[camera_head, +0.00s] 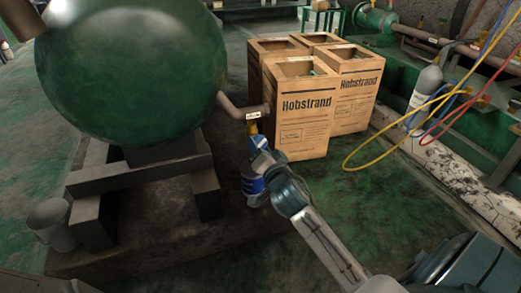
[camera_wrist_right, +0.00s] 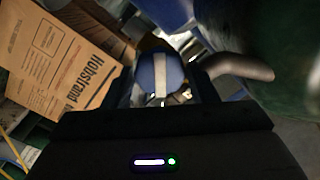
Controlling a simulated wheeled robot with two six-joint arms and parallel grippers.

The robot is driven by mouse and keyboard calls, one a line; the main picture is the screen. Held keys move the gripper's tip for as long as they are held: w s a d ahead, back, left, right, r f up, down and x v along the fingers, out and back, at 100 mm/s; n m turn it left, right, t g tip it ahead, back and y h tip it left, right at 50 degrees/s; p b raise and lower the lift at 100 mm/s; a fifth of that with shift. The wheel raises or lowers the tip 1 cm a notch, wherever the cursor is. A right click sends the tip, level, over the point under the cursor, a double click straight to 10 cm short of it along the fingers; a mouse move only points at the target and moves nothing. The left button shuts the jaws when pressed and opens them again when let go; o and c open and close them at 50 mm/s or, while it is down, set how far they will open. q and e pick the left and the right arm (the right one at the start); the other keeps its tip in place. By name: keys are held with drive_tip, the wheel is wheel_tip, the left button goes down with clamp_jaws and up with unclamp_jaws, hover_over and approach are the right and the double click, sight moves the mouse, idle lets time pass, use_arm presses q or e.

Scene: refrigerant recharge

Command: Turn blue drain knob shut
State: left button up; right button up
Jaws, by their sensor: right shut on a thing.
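The blue drain knob (camera_wrist_right: 160,75) is round, with a pale stripe across its face, and shows in the right wrist view between the dark fingers of my right gripper (camera_wrist_right: 165,92). The gripper is shut on it. In the head view my right gripper (camera_head: 259,147) is at the brass-coloured valve (camera_head: 252,128) below the end of the drain pipe (camera_head: 232,108); the knob itself is hidden there by the gripper. The pipe comes from the big green tank (camera_head: 135,65) and bears a small white label (camera_head: 253,115). My left gripper is not in view.
Several wooden Hobstrand crates (camera_head: 302,125) stand close behind the valve. The tank rests on a dark stand (camera_head: 130,180), with a grey bucket (camera_head: 52,222) at its left. Yellow, red and blue hoses (camera_head: 395,140) and a grey cylinder (camera_head: 427,88) are at the right.

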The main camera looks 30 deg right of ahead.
drive_tip(key=m, duration=0.4)
drive_tip(key=shift+r+b, duration=0.1)
drive_tip(key=shift+b, duration=0.2)
drive_tip(key=m, duration=0.4)
drive_tip(key=shift+b, duration=0.4)
drive_tip(key=o, duration=1)
drive_tip(key=shift+c, duration=0.2)
drive_tip(key=shift+s, duration=0.15)
